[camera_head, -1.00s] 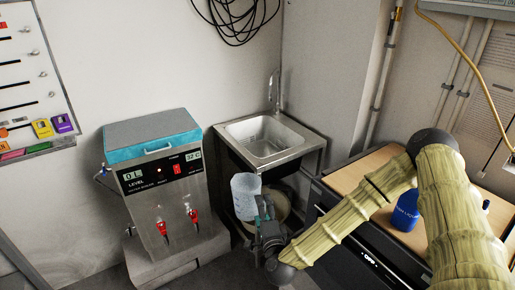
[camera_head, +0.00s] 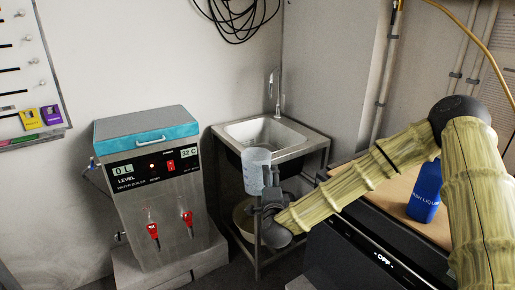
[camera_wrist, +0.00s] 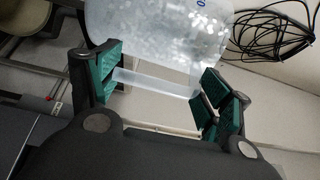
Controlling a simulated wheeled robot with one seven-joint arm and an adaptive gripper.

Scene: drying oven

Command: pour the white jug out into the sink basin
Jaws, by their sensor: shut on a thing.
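The white jug (camera_head: 257,172) is translucent and nearly upright in the head view, in front of the sink's near edge. My gripper (camera_head: 270,197) is shut on it. In the wrist view the jug (camera_wrist: 160,32) fills the top middle, with its handle between the green pads of my gripper (camera_wrist: 155,90). The jug's inside is hidden, so its contents cannot be told. The sink basin (camera_head: 266,133) is steel and stands behind the jug in the corner. The jug's top overlaps the near rim in the picture; it appears outside the basin.
A tap (camera_head: 280,95) rises at the sink's back. The water boiler (camera_head: 150,190) stands to the left. A pale round bucket (camera_head: 243,218) is under the sink. A blue bottle (camera_head: 425,192) stands on a wooden top (camera_head: 390,190) at the right, above a dark appliance (camera_head: 355,255).

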